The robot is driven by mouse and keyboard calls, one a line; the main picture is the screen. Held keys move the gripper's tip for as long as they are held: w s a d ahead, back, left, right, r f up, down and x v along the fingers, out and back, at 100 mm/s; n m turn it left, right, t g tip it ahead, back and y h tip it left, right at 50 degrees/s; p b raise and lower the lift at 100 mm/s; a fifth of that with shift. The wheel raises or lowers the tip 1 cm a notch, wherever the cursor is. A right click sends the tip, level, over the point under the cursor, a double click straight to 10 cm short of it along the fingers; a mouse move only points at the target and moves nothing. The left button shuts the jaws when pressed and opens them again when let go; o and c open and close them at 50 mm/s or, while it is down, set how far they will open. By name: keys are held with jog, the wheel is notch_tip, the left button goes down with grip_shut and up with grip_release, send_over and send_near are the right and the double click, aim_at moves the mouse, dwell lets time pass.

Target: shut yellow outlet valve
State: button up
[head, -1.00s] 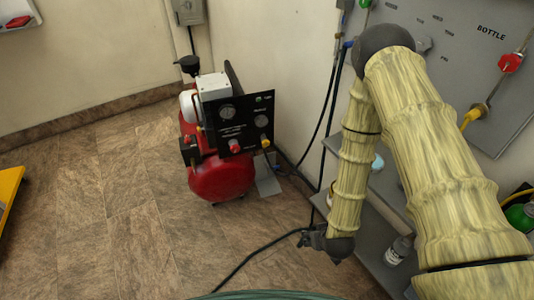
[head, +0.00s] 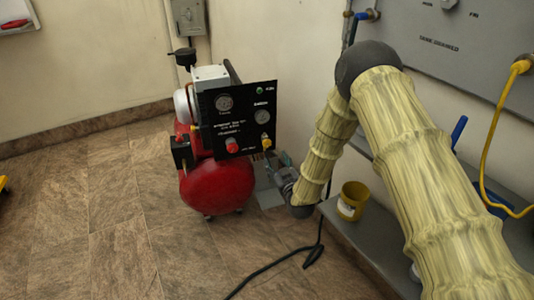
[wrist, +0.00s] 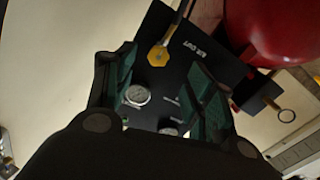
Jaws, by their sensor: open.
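The yellow outlet valve (head: 267,143) is at the lower right corner of the compressor's black panel (head: 237,115). In the wrist view the yellow valve (wrist: 157,56) shows beside the "AIR OUT" label, between the fingertips as seen in the picture. My gripper (head: 285,176) is below and right of the valve in the head view, close to the panel. In the wrist view my gripper (wrist: 160,60) is open and empty, its green-padded fingers apart. I see no contact with the valve; the remaining gap is hard to judge.
The red compressor tank (head: 217,185) stands on the floor near the wall. A yellow cup (head: 352,200) sits on a grey shelf to the right. A black cable (head: 270,268) lies on the floor.

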aim_at(268, 145)
jog(key=x, duration=0.4)
jog(key=b+x, duration=0.1)
jog(key=x, duration=0.3)
jog(key=r+x, duration=0.1)
jog(key=x, duration=0.2)
jog(key=shift+w+a+f, duration=0.1)
jog(key=shift+w+a, duration=0.1)
jog(key=shift+w, duration=0.15)
